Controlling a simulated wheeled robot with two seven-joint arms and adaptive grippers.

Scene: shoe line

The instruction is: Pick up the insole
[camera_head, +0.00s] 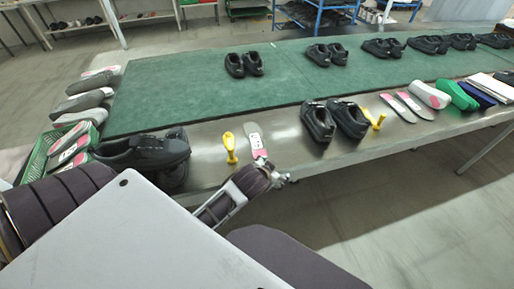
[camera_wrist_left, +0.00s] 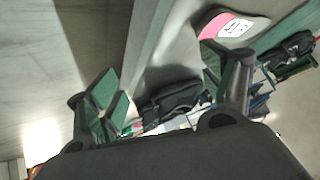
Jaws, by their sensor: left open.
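A grey and pink insole (camera_head: 254,133) with a white label lies on the metal table edge between a yellow shoehorn-like tool and a pair of black shoes. My left gripper (camera_head: 277,176) is just in front of its pink end, near the table's front edge. In the left wrist view, the pink end of the insole (camera_wrist_left: 229,27) shows at the top, above the right finger. My right gripper is not in view.
Yellow tools (camera_head: 230,146) stand nearby. Black shoes (camera_head: 318,121) are right of the insole, another dark pair (camera_head: 143,152) left. A green crate (camera_head: 38,158) with insoles is at far left. More insoles (camera_head: 407,106) lie right. Shoes stand on the green mat (camera_head: 190,94).

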